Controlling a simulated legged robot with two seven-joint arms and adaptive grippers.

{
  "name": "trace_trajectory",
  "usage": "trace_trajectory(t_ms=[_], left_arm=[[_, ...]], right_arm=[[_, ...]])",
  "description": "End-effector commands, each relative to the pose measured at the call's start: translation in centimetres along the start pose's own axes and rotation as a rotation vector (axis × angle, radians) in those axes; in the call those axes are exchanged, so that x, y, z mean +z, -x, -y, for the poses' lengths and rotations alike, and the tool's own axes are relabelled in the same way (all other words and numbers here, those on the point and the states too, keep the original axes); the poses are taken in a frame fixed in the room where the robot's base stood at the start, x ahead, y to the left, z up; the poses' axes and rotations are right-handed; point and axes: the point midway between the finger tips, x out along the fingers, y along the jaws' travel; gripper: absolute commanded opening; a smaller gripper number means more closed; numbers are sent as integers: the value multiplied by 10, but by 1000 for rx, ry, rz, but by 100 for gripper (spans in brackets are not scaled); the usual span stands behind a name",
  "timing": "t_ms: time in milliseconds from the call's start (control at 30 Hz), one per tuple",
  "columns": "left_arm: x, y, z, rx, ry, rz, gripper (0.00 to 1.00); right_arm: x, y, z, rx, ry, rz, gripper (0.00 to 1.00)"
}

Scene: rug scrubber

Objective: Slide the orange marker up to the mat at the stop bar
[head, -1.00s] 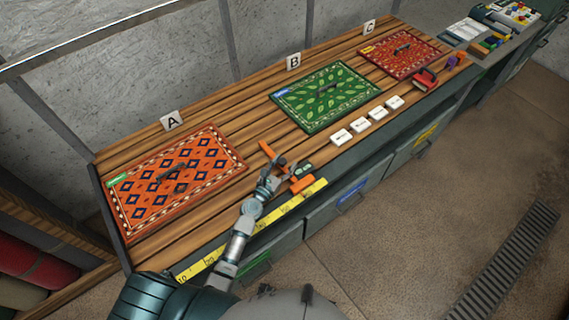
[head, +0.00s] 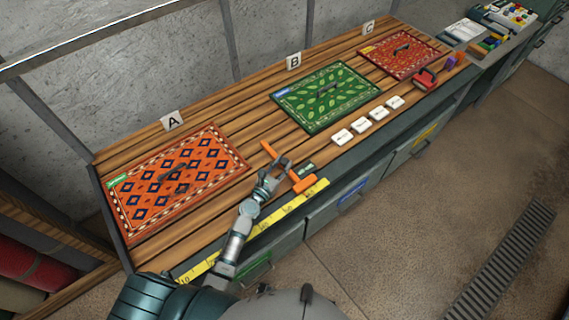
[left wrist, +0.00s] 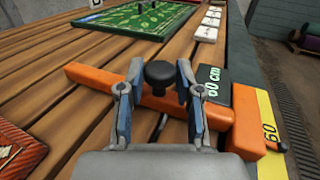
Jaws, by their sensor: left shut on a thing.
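The orange marker (head: 303,184) is a long orange bar that crosses the bench planks, with an end block on the front edge. In the left wrist view, the marker's bar (left wrist: 92,76) carries a black knob (left wrist: 159,74). My left gripper (head: 282,165) is shut on the knob, with one finger on each side. I cannot pick out a separate stop bar.
A yellow ruler (head: 292,204) runs along the front edge. Several white cards (head: 342,137) lie in front of the green mat. A red mat (head: 384,63) and a red-handled tool (head: 424,80) are farther right.

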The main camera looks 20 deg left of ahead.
Motion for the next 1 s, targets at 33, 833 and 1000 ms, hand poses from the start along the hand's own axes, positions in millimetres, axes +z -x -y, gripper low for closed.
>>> trace_trajectory(t_ms=[33, 833, 1000], left_arm=[[3, 6, -13, 23, -8, 6, 10], [5, 51, -28, 20, -10, 9, 58], [3, 51, -24, 17, -10, 6, 58]], right_arm=[[-1, 0, 4, -5, -2, -1, 40], [-1, 0, 9, -11, -1, -1, 40], [-1, 0, 9, -11, -2, -1, 40]])
